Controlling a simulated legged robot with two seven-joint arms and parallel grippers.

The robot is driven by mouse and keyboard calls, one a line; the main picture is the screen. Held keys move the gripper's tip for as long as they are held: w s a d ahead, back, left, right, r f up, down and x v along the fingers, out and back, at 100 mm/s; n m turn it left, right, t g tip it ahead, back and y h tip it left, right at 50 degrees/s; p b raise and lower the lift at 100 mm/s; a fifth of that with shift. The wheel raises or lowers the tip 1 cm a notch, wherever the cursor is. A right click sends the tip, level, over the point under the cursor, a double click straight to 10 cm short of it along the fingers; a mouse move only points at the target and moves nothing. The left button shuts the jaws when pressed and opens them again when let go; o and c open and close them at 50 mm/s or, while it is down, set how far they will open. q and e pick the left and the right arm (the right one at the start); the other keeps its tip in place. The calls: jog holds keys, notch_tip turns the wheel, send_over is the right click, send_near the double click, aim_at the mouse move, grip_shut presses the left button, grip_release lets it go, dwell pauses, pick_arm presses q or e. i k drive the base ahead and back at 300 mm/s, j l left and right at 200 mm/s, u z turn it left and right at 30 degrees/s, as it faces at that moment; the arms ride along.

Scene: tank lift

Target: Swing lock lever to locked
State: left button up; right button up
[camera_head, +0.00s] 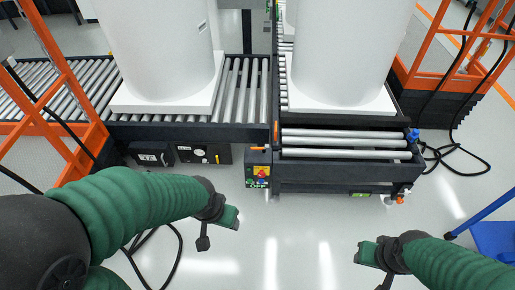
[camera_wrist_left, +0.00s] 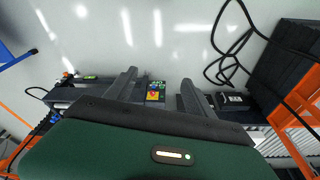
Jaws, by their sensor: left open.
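A small control box (camera_head: 258,170) with a yellow panel, a red part and an OFF label sits at the front of the conveyor corner. A short orange bar (camera_head: 258,148) lies on top of it, and an upright orange piece (camera_head: 276,132) stands just right; I cannot tell which is the lock lever. My left gripper (camera_head: 230,217) is below and left of the box, apart from it. In the left wrist view my left gripper (camera_wrist_left: 157,92) is open and empty, with the box (camera_wrist_left: 155,90) showing beyond its fingers. My right gripper (camera_head: 368,254) hangs at lower right, away from the conveyor; its finger gap is unclear.
Two large white tanks (camera_head: 158,50) (camera_head: 345,45) stand on white bases on the roller conveyors (camera_head: 240,95). Orange railings (camera_head: 75,100) flank both sides. Black cables (camera_head: 455,155) lie on the floor. A blue object (camera_head: 492,238) is at far right. Floor before the conveyor is mostly clear.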

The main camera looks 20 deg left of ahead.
aim_at(263, 149)
jog(key=i, duration=1.8)
jog(key=j+u, duration=0.05)
jog(key=j, duration=0.05)
